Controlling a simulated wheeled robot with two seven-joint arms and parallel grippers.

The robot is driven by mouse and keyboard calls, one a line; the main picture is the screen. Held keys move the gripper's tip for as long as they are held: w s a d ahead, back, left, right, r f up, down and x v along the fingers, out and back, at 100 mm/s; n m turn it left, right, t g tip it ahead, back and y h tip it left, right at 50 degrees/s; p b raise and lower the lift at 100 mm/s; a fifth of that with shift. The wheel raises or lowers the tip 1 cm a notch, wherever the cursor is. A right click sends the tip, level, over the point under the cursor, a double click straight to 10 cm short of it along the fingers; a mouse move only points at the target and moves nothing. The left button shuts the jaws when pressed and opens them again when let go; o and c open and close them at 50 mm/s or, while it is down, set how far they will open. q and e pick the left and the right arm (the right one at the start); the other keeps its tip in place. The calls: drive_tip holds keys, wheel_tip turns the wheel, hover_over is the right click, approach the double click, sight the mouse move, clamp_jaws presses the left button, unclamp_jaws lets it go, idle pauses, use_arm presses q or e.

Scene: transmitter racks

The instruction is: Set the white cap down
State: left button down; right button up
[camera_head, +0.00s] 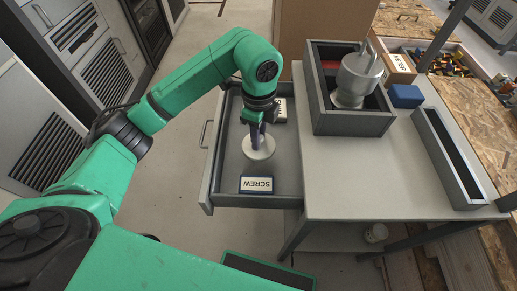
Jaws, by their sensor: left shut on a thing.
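My left gripper (257,136) points down over the open grey drawer (228,172). It is shut on the white cap (259,151), a round pale disc directly below the fingers. The fingers cover the middle of the cap. I cannot tell whether the cap touches the drawer floor or hangs just above it. My right gripper is not in view.
A SCREW label (257,185) lies near the drawer's front, and a similar label (281,110) sits farther back. On the table (350,180) stand a grey bin (350,122) with a silver metal part (358,78), a blue box (405,96) and a narrow tray (447,160).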

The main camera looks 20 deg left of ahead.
use_arm(q)
wheel_tip(320, 180, down, 5)
drive_tip(key=shift+f, duration=0.1)
drive_tip(key=c, duration=0.6)
unclamp_jaws()
wheel_tip(320, 180, up, 12)
drive_tip(key=shift+r+p, duration=0.15)
drive_tip(key=shift+p, duration=0.3)
